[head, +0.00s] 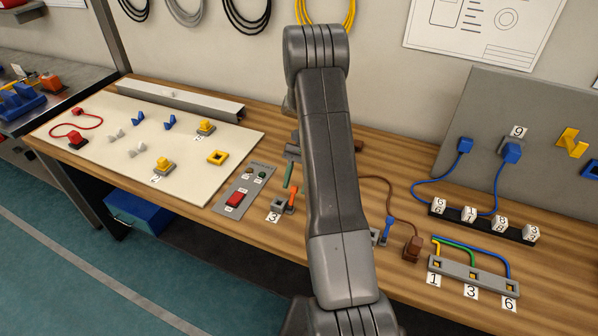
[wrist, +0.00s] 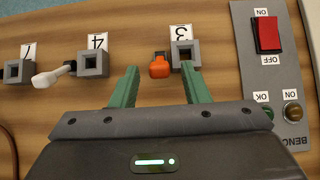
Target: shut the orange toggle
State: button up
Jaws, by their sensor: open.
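The orange toggle (wrist: 159,66) shows in the wrist view just ahead of the gap between my fingertips. Its orange end is beside a grey square housing (wrist: 186,56) with a dark opening, by a label marked 3 (wrist: 181,31). In the head view the orange toggle (head: 293,194) stands up at the right of its housing (head: 279,204). My gripper (wrist: 160,72) is open, its two green fingers either side of the orange end, with nothing held. I cannot tell whether a finger touches the toggle. My arm hides part of the bench in the head view.
A grey panel with a red switch (wrist: 267,33) lies to the right in the wrist view. A white-ended toggle (wrist: 53,76) and another housing (wrist: 93,64) are to the left. A blue toggle (head: 387,225) and a brown plug (head: 413,245) are right of my arm.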

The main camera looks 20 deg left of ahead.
jog(key=a+b+v, duration=0.1)
jog(key=b+v, duration=0.1)
jog(key=v, duration=1.1)
jog(key=shift+w+d+r, duration=0.2)
jog(key=shift+w+d, duration=0.05)
jog(key=shift+d, duration=0.25)
jog(key=p+x, duration=0.2)
jog(key=x, duration=1.2)
jog(key=shift+w+r, duration=0.1)
jog(key=shift+r, duration=0.05)
